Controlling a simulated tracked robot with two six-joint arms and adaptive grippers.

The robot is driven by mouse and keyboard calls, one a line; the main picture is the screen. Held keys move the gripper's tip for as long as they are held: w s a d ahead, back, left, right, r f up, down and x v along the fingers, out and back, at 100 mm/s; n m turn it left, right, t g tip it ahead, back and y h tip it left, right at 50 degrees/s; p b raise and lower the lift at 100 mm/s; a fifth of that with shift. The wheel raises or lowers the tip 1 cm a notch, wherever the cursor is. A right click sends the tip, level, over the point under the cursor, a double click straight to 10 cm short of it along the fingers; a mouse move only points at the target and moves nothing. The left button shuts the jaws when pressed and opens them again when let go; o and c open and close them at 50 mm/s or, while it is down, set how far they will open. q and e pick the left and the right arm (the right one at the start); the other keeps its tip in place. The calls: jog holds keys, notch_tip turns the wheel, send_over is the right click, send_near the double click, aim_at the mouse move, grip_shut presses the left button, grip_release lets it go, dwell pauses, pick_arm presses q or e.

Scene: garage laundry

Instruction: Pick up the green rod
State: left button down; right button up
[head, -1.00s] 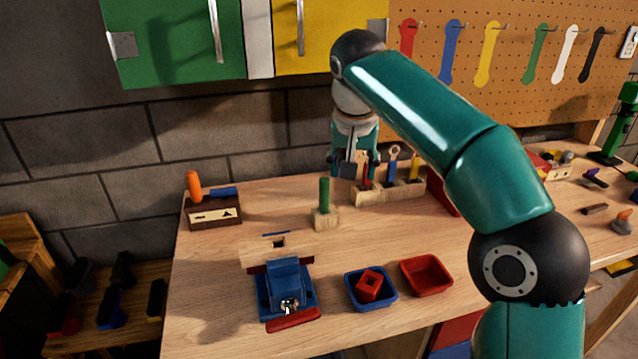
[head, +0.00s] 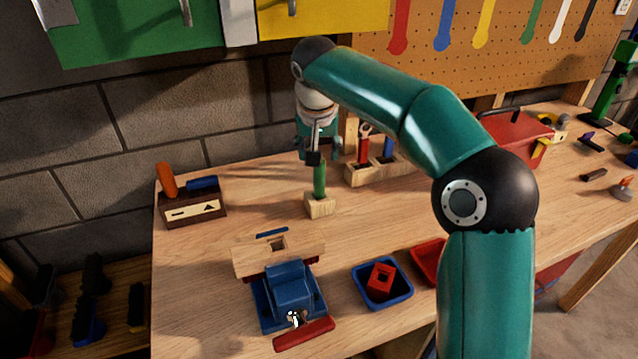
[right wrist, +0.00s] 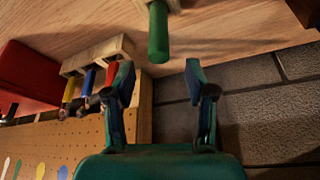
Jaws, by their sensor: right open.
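The green rod (head: 320,181) stands upright in a small wooden block (head: 320,207) on the workbench. My right gripper (head: 318,152) is open and points down directly above the rod, beside its top end. In the right wrist view, the green rod (right wrist: 158,32) lies in line with the gap of my right gripper (right wrist: 158,68). The rod's free end is about level with the fingertips, with space on both sides. My left gripper is not in view.
A wooden rack (head: 365,173) with coloured tools stands right of the rod, close to the gripper. A blue vise (head: 290,290) holding a wooden piece is in front. A blue tray (head: 367,292) holds a red block. A brown box (head: 190,207) stands at left.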

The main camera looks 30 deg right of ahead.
aim_at(320, 169)
jog(key=shift+x, duration=3.75)
grip_shut()
